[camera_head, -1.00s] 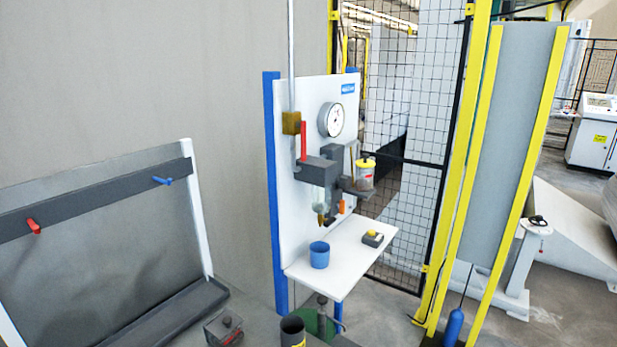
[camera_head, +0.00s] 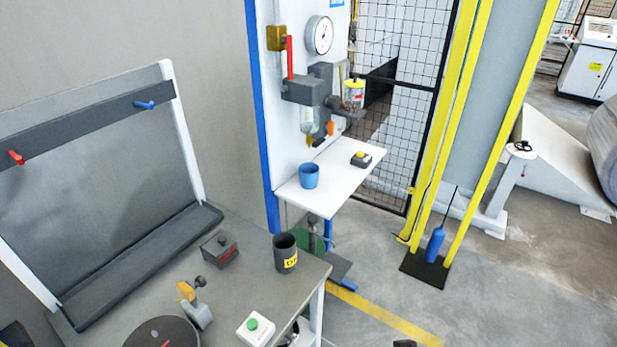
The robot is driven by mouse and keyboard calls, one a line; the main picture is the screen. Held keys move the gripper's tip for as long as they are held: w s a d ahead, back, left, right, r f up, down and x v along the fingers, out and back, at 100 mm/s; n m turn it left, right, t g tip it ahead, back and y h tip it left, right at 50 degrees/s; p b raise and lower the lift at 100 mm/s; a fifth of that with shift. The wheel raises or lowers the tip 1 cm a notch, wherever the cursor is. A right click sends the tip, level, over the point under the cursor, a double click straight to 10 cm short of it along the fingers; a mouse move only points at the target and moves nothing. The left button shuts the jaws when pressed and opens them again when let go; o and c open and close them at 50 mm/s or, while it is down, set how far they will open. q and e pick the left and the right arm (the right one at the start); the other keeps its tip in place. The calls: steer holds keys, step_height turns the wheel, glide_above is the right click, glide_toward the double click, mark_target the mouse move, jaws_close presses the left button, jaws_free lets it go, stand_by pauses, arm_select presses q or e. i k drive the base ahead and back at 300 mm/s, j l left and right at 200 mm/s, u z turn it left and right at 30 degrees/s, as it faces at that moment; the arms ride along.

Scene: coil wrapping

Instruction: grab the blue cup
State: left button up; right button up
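The blue cup (camera_head: 309,176) stands upright on the white shelf (camera_head: 345,172) of the wall station, near the shelf's left front edge. Its open top faces up and nothing touches it from the side. Neither of my grippers can be made out in the head view. Small dark shapes show at the bottom edge, but I cannot tell what they are.
A nozzle unit (camera_head: 308,92) hangs above the shelf behind the cup. A small yellow-button box (camera_head: 361,159) sits right of the cup. A dark labelled cup (camera_head: 286,253) stands on the grey workbench (camera_head: 240,287) in front. Yellow posts and mesh fence stand right.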

mark_target(310, 172)
steer(key=l+u, duration=0.2)
steer(key=u, duration=0.25)
steer(key=i+l+u, duration=0.1)
steer(key=u, duration=0.35)
steer(key=l+u, duration=0.6)
steer(key=l, duration=0.3)
steer(key=k+l+u, duration=0.2)
steer(key=l, duration=0.25)
